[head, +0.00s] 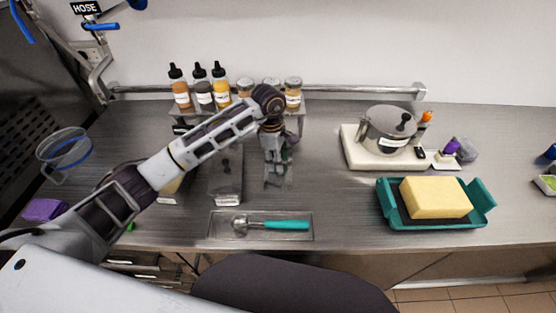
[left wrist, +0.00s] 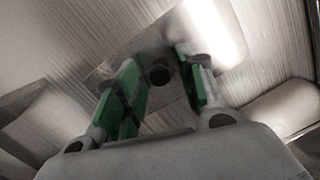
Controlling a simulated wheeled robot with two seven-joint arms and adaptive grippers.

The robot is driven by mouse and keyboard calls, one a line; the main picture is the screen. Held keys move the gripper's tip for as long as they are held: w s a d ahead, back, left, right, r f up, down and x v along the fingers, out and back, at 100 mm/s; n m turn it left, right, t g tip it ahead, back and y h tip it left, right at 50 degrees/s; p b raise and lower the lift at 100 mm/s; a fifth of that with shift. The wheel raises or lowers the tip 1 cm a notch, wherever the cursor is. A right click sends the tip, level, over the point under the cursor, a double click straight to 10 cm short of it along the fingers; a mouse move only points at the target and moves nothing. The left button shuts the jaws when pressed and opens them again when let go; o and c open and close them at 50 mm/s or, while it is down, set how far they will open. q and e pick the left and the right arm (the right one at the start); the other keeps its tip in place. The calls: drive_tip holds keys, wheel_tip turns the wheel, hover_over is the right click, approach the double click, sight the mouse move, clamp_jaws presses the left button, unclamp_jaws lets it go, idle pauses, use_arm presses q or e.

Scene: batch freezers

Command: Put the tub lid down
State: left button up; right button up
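The tub lid (head: 278,184) is a clear grey plate on the steel counter, right of the dark tub. In the left wrist view the lid (left wrist: 138,54) lies beyond my fingers, with its round black knob (left wrist: 160,74) between them. My left gripper (head: 277,158) is over the lid, pointing down. In the left wrist view its green-padded fingers (left wrist: 162,84) stand apart, with gaps beside the knob. The lid looks flat on the counter, though its underside is hidden. My right gripper is not in view.
A lidded tub (head: 226,186) stands left of the lid; another tub (head: 170,188) is partly behind my arm. A tray (head: 218,226) with a teal-handled scoop (head: 285,225) lies in front. Bottles (head: 221,92) and jars line the back shelf. Counter right of the lid is clear.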

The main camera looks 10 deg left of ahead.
use_arm(q)
wheel_tip(320, 180, up, 12)
drive_tip(key=a+b, duration=0.1)
drive_tip(key=shift+a+f, duration=0.15)
drive_tip(key=shift+a, duration=0.05)
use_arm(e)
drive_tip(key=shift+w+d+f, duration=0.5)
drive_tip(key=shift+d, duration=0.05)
use_arm(q)
drive_tip(key=shift+w, duration=0.1)
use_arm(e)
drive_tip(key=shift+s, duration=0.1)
